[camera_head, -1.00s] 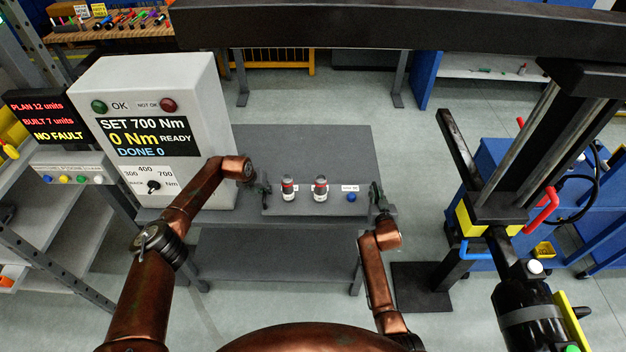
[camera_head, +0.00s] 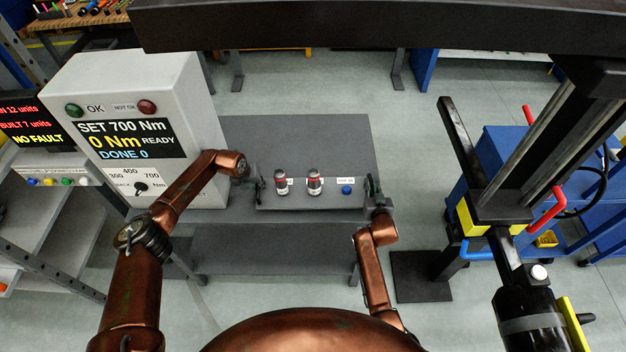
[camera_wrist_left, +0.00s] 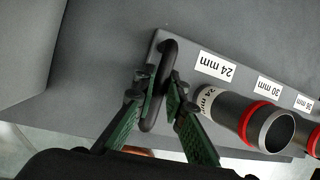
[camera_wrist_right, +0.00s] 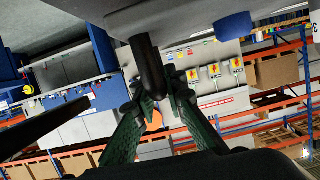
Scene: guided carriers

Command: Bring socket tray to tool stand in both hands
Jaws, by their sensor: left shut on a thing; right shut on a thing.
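The socket tray (camera_head: 325,203) is a flat grey plate with two dark, red-banded sockets (camera_head: 281,182) and (camera_head: 313,182) standing on it and a small blue round piece (camera_head: 346,190) at its right. It appears at or just above the front of the grey bench; the gap cannot be told. My left gripper (camera_head: 256,188) is at its left end, shut on a black bar handle (camera_wrist_left: 160,85). My right gripper (camera_head: 374,190) is shut on the black handle (camera_wrist_right: 150,65) at the right end. The left wrist view shows labels for 24, 30 and 36 mm. I cannot tell which thing is the tool stand.
The grey bench (camera_head: 290,140) has a clear top behind the tray. A white torque tester (camera_head: 120,80) stands on its left. A black press-like frame (camera_head: 510,200) and a blue cart (camera_head: 500,150) are on the right. A dark beam (camera_head: 380,25) crosses above.

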